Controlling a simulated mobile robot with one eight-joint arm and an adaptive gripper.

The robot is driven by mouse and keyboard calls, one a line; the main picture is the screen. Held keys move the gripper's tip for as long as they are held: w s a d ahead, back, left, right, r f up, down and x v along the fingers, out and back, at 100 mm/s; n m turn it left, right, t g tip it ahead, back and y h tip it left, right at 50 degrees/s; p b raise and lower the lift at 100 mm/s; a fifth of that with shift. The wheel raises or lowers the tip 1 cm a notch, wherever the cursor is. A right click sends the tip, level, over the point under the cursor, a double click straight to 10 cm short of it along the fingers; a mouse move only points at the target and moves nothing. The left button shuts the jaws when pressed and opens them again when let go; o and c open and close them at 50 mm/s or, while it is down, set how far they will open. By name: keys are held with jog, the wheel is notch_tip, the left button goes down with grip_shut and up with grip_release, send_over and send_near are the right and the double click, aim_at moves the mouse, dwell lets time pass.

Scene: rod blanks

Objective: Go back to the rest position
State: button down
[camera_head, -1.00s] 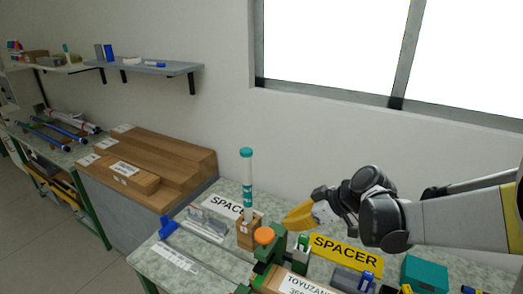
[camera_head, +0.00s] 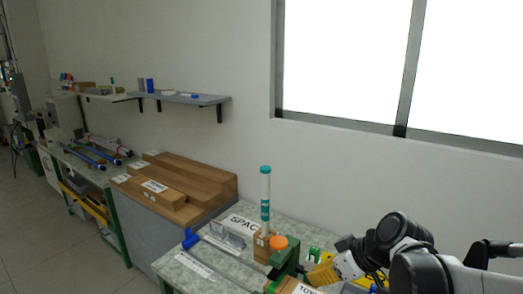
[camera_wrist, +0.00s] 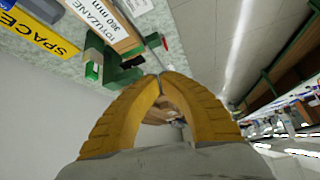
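My gripper (camera_head: 318,274) has yellow fingers and is at the lower right in the head view, just right of the green clamp-like fixture (camera_head: 284,264). In the wrist view my gripper (camera_wrist: 160,78) has its two fingertips together, with only an arched gap behind them and nothing held. The fixture (camera_wrist: 100,62) also shows there, beyond the fingertips to the left. A white and teal rod (camera_head: 265,200) stands upright in a small wooden block (camera_head: 262,246) on the bench, apart from my gripper.
The speckled bench top (camera_head: 184,262) carries a blue-ended bar (camera_head: 192,238) and labels. Stepped wooden blocks (camera_head: 205,178) stand to the left. A wall shelf (camera_head: 190,98) holds small items. A yellow SPACER sign (camera_wrist: 40,36) shows in the wrist view. Floor (camera_head: 60,240) is open at the left.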

jog(key=s+d+f+m+t+h+b, duration=0.1)
jog(key=s+d+m+h+b, duration=0.1)
jog(key=s, duration=0.5)
jog(key=s+d+f+m+t+h+b, duration=0.1)
jog(key=s+d+m+h+b, duration=0.1)
jog(key=s+m, duration=0.4)
jog(key=shift+s+d+f+h, duration=0.15)
jog(key=shift+s+d+h, duration=0.65)
jog(key=shift+s+d, duration=0.1)
jog(key=shift+f+b, duration=0.1)
jog(key=shift+b, duration=0.2)
